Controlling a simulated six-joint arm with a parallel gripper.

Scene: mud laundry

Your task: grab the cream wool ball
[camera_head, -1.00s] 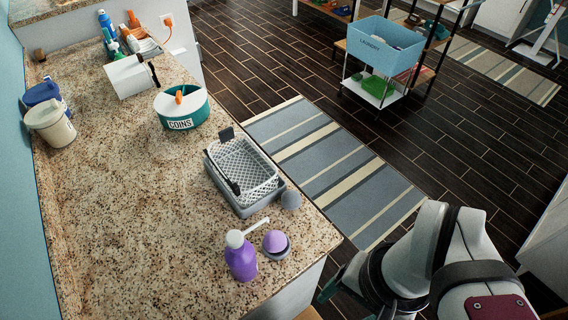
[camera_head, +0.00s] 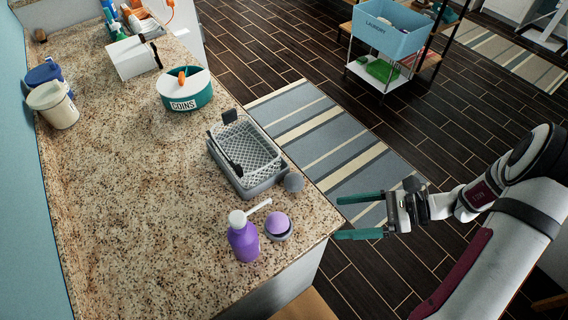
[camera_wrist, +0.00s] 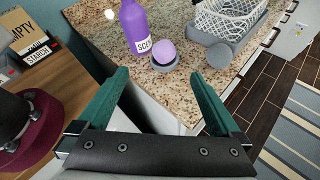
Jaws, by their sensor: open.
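I cannot make out a cream wool ball in either view. A purple ball (camera_head: 277,224) sits in a small grey dish (camera_head: 283,237) near the counter's front corner; the ball also shows in the wrist view (camera_wrist: 165,52). A grey ball (camera_head: 293,182) lies beside the wire basket, and it shows in the wrist view (camera_wrist: 219,56). My gripper (camera_head: 340,217) is open and empty, off the counter's right edge, with its green fingers pointing toward the counter. In the wrist view its fingers (camera_wrist: 159,74) are spread wide.
A purple pump bottle (camera_head: 243,241) stands left of the dish. A white wire basket (camera_head: 247,148) sits on a grey tray by the edge. A teal coin tub (camera_head: 187,96) is farther back. The counter's left middle is clear. A blue laundry bin (camera_head: 391,30) stands on a cart.

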